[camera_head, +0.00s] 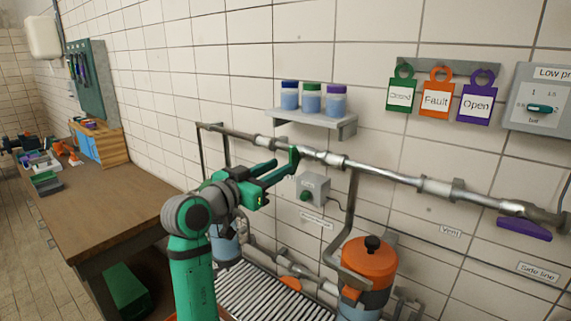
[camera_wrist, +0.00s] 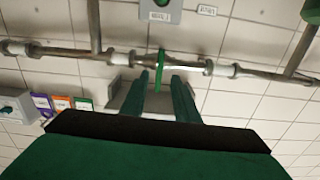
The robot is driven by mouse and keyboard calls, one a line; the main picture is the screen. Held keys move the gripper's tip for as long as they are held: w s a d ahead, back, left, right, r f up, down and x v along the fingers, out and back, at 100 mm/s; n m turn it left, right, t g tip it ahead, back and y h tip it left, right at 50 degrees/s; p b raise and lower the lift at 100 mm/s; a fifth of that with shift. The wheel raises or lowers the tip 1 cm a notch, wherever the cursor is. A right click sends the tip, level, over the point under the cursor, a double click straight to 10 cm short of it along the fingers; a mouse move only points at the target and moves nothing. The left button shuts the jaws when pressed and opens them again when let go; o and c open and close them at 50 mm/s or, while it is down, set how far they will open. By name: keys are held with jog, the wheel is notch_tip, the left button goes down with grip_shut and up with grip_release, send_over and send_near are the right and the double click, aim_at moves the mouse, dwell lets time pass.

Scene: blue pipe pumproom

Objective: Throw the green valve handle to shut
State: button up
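The green valve handle (camera_head: 293,158) is on the upper wall pipe, below the small shelf. In the wrist view the green handle (camera_wrist: 161,62) stands crosswise to the pipe. My gripper (camera_head: 284,171) reaches toward it from the left. In the wrist view my gripper (camera_wrist: 162,77) has its two green fingers apart, with the handle lying between their tips. I cannot tell whether either finger touches it. Part of the handle and pipe is hidden behind the fingers in the head view.
A shelf (camera_head: 311,120) with three jars is just above the pipe. A grey box with a green button (camera_head: 312,188) is below it. A purple handle (camera_head: 525,229) is on the pipe at right. An orange canister (camera_head: 369,262) stands below. A workbench (camera_head: 100,205) is at left.

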jog(key=shift+v, duration=2)
